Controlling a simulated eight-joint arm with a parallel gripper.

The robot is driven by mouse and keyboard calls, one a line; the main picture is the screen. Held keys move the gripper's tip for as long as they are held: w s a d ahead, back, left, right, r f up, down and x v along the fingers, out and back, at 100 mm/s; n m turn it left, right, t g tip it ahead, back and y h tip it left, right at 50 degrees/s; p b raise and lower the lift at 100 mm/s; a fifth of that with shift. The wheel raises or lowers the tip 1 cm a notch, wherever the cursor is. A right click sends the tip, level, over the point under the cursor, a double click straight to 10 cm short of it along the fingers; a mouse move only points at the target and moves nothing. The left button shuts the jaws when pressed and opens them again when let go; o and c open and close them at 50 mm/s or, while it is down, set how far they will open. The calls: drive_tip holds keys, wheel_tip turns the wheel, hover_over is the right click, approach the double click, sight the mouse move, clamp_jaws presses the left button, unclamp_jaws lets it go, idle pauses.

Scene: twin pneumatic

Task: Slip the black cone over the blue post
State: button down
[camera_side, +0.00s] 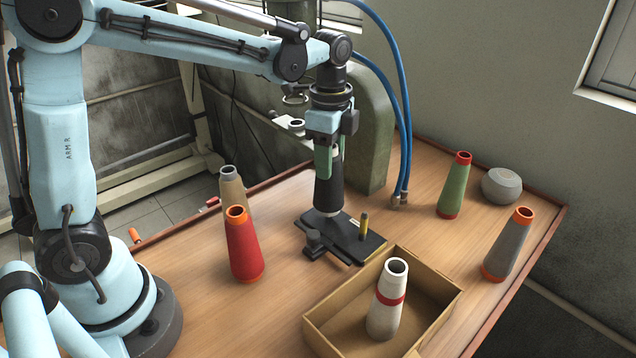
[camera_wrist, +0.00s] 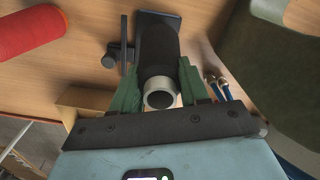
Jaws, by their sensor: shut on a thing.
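The black cone (camera_side: 329,188) stands upright, narrow end up, between the green fingers of my gripper (camera_side: 328,158). In the wrist view my gripper (camera_wrist: 158,88) is shut on the black cone (camera_wrist: 158,50) near its pale, hollow top. A dark base plate (camera_side: 345,243) lies on the table under and in front of the cone. The cone's lower end is over or at the plate's back part; I cannot tell whether it touches.
A cardboard box (camera_side: 445,304) in front holds a white cone with a red band (camera_side: 387,302). A red cone (camera_side: 243,250) and tan cone (camera_side: 231,187) stand left. A green cone (camera_side: 454,187), grey cone (camera_side: 508,248) and round grey object (camera_side: 501,186) stand right. Blue hoses (camera_side: 404,120) hang behind.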

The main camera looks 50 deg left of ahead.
drive_tip(key=shift+f, duration=0.85)
drive_tip(key=shift+c, duration=2.4)
unclamp_jaws()
drive_tip(key=shift+r, duration=0.1)
wheel_tip(320, 180, up, 12)
drive_tip(key=shift+s, duration=0.1)
drive_tip(key=s+a+f+n+t, duration=0.1)
drive_tip(key=s+f+n+t, duration=0.6)
drive_tip(key=s+f+n, duration=0.2)
drive_tip(key=s+n, duration=0.2)
drive_tip(key=n, duration=0.2)
drive_tip(key=shift+s+a+n, duration=0.2)
drive_tip(key=shift+a+n, duration=0.1)
